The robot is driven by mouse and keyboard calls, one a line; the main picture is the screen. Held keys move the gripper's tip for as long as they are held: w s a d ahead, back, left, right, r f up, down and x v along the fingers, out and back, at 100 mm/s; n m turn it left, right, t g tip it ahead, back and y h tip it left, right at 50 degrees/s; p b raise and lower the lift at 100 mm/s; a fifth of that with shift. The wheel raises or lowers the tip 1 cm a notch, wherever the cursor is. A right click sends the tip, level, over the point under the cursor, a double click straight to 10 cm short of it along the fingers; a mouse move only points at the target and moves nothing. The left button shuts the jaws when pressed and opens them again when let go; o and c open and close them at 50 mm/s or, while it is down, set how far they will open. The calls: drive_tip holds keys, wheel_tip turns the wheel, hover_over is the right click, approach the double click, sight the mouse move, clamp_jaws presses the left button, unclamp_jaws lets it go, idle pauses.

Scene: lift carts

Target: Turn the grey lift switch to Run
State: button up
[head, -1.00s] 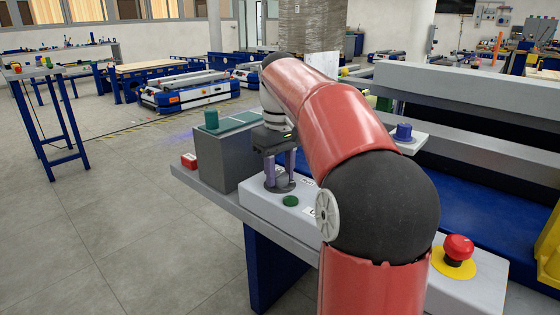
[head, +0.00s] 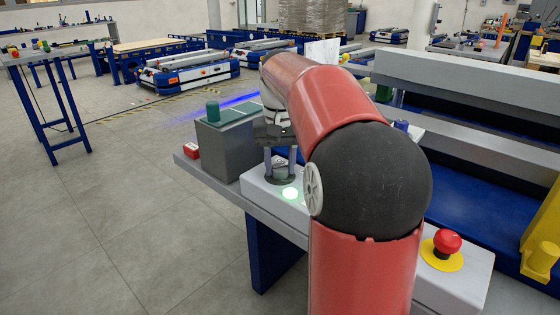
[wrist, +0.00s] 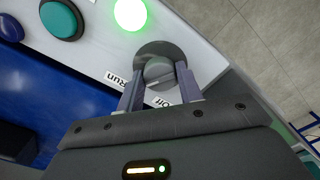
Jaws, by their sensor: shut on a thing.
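The grey lift switch (head: 281,172) sits on a round dark plate on the light control panel (head: 256,190). In the wrist view the switch knob (wrist: 158,72) is between the "Run" label on the left and the "Off" label on the right. My gripper (head: 280,165) points down at the switch. In the wrist view my gripper (wrist: 156,78) has one finger on each side of the knob and is shut on it. The knob's exact pointing is hard to tell. A round green lamp (head: 291,193) beside the switch glows brightly, also in the wrist view (wrist: 130,13).
A red mushroom button (head: 447,241) is at the near right. A teal button (wrist: 61,19) shows in the wrist view. The floor at left is open.

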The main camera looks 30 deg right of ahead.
sight(280, 166)
idle(0.3)
drive_tip(key=o, duration=1)
drive_tip(key=shift+r, duration=0.15)
wheel_tip(280, 166, up, 8)
drive_tip(key=shift+f+p, duration=0.2)
drive_tip(key=shift+p, duration=0.3)
